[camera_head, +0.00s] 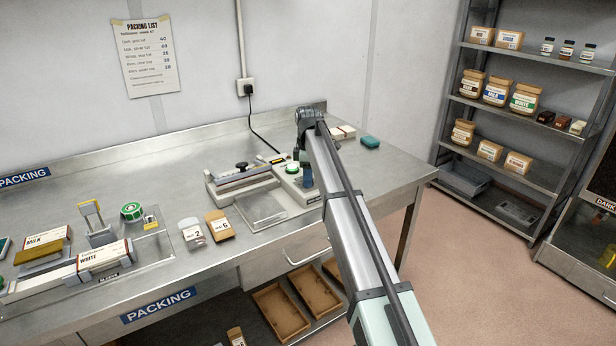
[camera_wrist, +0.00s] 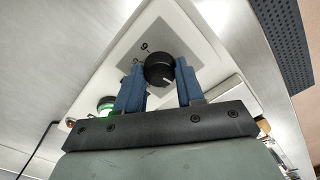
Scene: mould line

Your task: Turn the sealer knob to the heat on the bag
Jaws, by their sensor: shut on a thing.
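The heat sealer (camera_head: 235,180) stands on the steel bench, with a light control panel at its right end. My gripper (camera_head: 306,174) is over that panel; my arm hides the knob in the head view. In the wrist view the black knob (camera_wrist: 158,69) sits between the blue fingers of my gripper (camera_wrist: 160,66), which is shut on it. A short white mark shows on the knob; its setting is not clear. A white bag (camera_head: 193,232) labelled 2 and a brown bag (camera_head: 218,225) labelled 6 stand left of the sealer's clear tray (camera_head: 261,210).
A green lit button (camera_wrist: 106,105) is near the knob on the panel. Chocolate boxes (camera_head: 103,257) and a green tape roll (camera_head: 131,211) are at the left. A shelf rack (camera_head: 508,108) stands at the right.

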